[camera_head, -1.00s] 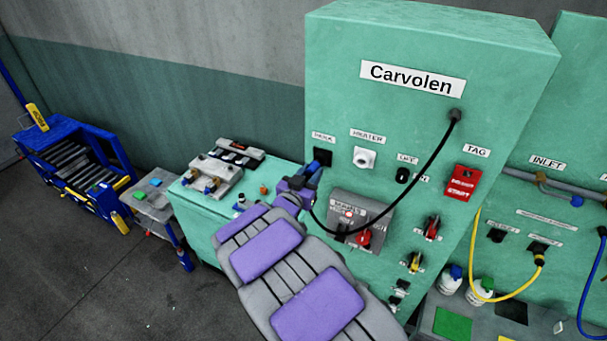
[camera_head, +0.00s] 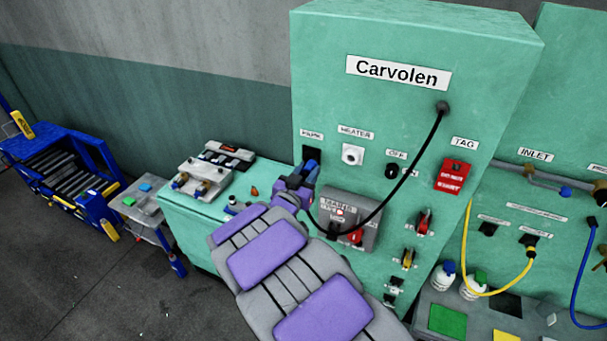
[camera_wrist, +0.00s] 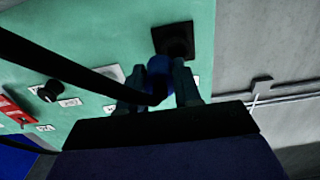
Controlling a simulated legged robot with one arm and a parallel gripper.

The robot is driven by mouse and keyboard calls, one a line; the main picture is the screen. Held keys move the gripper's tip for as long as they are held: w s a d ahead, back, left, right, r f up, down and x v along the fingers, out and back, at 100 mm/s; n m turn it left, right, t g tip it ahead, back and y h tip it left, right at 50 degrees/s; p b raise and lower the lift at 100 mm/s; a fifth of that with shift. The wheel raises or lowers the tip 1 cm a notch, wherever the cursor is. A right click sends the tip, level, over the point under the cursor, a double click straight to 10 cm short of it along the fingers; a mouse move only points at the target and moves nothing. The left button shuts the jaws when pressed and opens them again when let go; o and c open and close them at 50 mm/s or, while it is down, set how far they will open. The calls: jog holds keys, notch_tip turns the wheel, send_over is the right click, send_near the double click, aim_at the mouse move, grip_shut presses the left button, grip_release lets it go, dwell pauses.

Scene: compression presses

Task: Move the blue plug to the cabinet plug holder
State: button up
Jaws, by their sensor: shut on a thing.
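My gripper (camera_head: 300,182) is shut on the blue plug (camera_head: 311,166) at the left edge of the green cabinet's front. In the wrist view the blue plug (camera_wrist: 158,76) sits between my two dark fingers. A black cable runs from the plug up to the cabinet face, under the Carvolen sign. The square black plug holder (camera_head: 308,151), labelled PARK, is right behind the plug. In the wrist view the holder (camera_wrist: 173,40) lies just beyond the plug's tip, slightly to the right. I cannot tell whether they touch.
The cabinet face carries a white heater socket (camera_head: 352,154), a black knob (camera_head: 391,171), a red tag box (camera_head: 453,176) and a grey panel (camera_head: 367,236). A green bench (camera_head: 200,233) with fixtures stands left of the cabinet. Open floor lies at the lower left.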

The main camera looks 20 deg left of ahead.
jog(key=shift+d, duration=0.1)
jog(key=shift+a+f+p, duration=0.2)
jog(key=shift+a+p, duration=0.1)
jog(key=shift+a, duration=0.45)
jog(key=shift+w+a, duration=0.15)
jog(key=shift+w, duration=0.35)
jog(key=shift+a, duration=0.1)
dwell(2.1)
jog(key=shift+s+a, duration=0.1)
jog(key=shift+s, duration=0.3)
